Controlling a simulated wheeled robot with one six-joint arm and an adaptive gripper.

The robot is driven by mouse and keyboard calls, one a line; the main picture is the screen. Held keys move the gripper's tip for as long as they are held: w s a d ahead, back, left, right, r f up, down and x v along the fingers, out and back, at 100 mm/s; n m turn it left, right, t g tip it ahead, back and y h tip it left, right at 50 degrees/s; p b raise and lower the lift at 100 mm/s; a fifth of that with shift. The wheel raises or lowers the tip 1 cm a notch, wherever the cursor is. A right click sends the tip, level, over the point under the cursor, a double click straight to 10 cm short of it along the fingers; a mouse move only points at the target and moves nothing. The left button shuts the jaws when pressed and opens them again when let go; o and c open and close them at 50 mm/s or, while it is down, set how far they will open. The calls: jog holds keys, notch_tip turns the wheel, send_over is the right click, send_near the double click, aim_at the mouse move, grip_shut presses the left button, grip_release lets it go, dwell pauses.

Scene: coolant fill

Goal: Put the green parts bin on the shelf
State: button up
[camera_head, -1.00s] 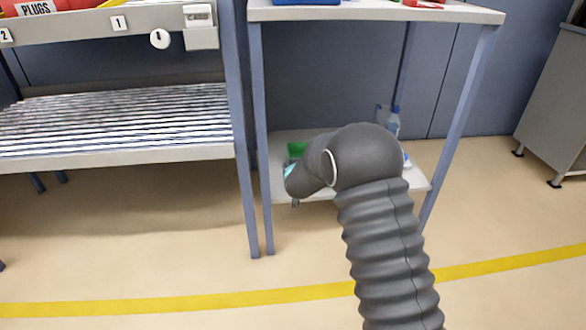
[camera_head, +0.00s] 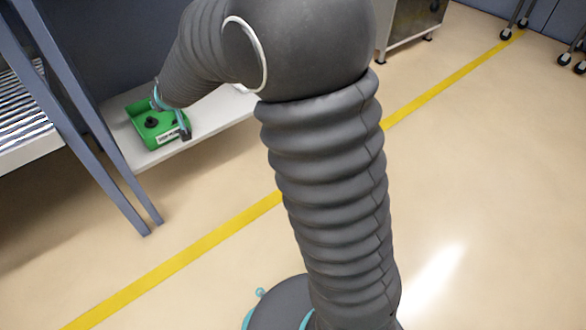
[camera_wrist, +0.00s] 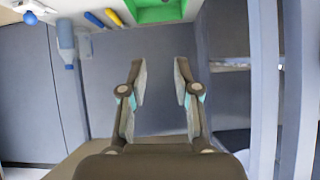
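The green parts bin (camera_head: 143,118) sits on the grey lower board (camera_head: 222,116) of the workbench at the left of the head view. It has a white label on its front and a dark object inside. My gripper (camera_head: 172,113) is at the bin, its fingers partly hidden by my arm; I cannot tell whether they touch it. In the wrist view my gripper (camera_wrist: 160,70) is open with nothing between the fingertips. The bin (camera_wrist: 155,12) shows there at the top edge, beyond the fingertips and partly cut off. The rack shelf with striped rollers (camera_head: 30,105) stands at far left.
Blue-grey legs (camera_head: 100,140) stand between the rack and the bin. In the wrist view a bottle (camera_wrist: 67,45) and blue and yellow tools (camera_wrist: 95,19) lie near the bin. A grey cabinet (camera_head: 410,25) stands behind.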

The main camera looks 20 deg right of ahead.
jog(key=s+d+r+g, duration=0.1)
jog(key=s+d+r, duration=0.15)
jog(key=s, duration=0.25)
jog(key=s+d+r+h, duration=0.1)
jog(key=s+d+r, duration=0.1)
jog(key=s+d, duration=0.3)
jog(key=s+d+r+g, duration=0.1)
jog(key=s+d+r, duration=0.15)
jog(key=s, duration=0.35)
jog(key=s+d+f+m+g+h, duration=0.1)
jog(key=s+d, duration=0.3)
jog(key=s, duration=0.7)
jog(key=s+d+f+m+g+h, duration=0.1)
jog(key=s+d, duration=0.4)
jog(key=s, duration=0.6)
jog(key=shift+m+g, duration=0.3)
jog(key=shift+g, duration=0.1)
